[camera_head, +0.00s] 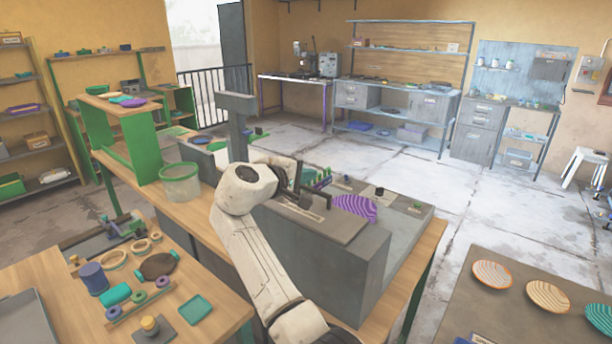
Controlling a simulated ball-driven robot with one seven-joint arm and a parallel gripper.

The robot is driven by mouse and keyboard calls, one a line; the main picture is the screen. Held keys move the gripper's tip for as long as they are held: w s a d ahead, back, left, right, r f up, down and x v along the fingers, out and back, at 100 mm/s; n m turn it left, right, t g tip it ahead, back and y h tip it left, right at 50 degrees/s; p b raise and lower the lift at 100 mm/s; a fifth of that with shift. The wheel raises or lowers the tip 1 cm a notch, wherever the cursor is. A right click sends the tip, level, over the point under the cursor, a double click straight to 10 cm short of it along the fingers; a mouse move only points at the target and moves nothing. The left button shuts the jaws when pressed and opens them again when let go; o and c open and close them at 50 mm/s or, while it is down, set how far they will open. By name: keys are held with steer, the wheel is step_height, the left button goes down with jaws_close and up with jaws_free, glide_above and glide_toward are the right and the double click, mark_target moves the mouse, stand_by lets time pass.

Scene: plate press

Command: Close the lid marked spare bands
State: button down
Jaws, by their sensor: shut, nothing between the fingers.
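I cannot make out any lid that reads as spare bands. A large grey box (335,275) stands on the wooden bench, with a flat grey-brown panel (325,222) on top; a pale strip lies on that panel, its writing too small to read. My white arm reaches up from the bottom of the picture, and my gripper (297,183) is a dark shape at the far side of the wrist, close to the box top. Its fingers are small and partly hidden, and it appears to hold nothing. I cannot tell whether it touches the panel.
A purple striped plate (355,207) lies by the panel. A pale green tub (180,184) stands left of my arm. A side table (45,270) holds several small parts. Striped plates (548,295) and a partly cut-off label (483,339) are on the right table. Open floor lies beyond.

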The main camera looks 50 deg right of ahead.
mark_target(311, 189)
steer(key=shift+d+f, duration=0.3)
steer(key=shift+d, duration=0.25)
steer(key=shift+d+f+y+p, duration=0.45)
steer(key=shift+f+y, duration=0.1)
steer(key=shift+y, duration=0.15)
step_height(311, 189, up, 5)
steer(key=p, duration=0.4)
steer(key=shift+f, duration=0.15)
steer(key=shift+w+a+r+b, duration=0.1)
steer(key=shift+r+b, duration=0.3)
steer(key=shift+b, duration=0.3)
step_height(311, 189, up, 8)
steer(key=b, duration=0.2)
steer(key=shift+r, duration=0.25)
